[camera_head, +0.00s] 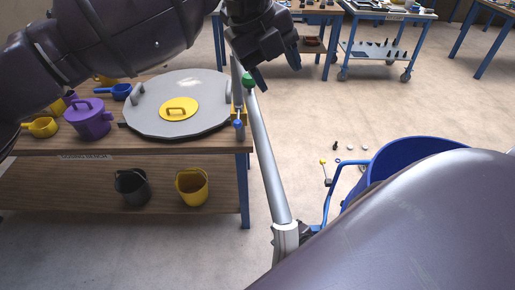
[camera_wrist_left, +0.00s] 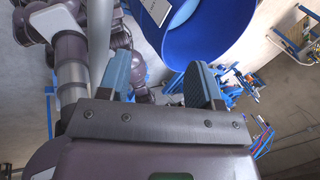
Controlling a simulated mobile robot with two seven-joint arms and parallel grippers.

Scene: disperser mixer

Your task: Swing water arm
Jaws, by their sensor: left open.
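The water arm (camera_head: 268,155) appears to be the long grey pipe in the head view. It rises from a pale joint (camera_head: 285,235) at the lower middle to a green end (camera_head: 248,80). My left gripper (camera_head: 277,70) is open at the pipe's upper end, with one finger very near the green end; I cannot tell whether they touch. In the left wrist view my left gripper (camera_wrist_left: 158,68) has its blue-grey fingers apart with nothing clear between them. A grey pipe (camera_wrist_left: 100,40) shows left of the fingers there. My right gripper is out of view.
A blue vessel (camera_head: 410,150) stands at right, partly hidden by my arm; a blue tub (camera_wrist_left: 205,35) fills the wrist view's top. A wooden bench (camera_head: 170,150) at left holds a grey lid (camera_head: 200,115) and purple pot (camera_head: 90,122). Floor right of the pipe is mostly clear.

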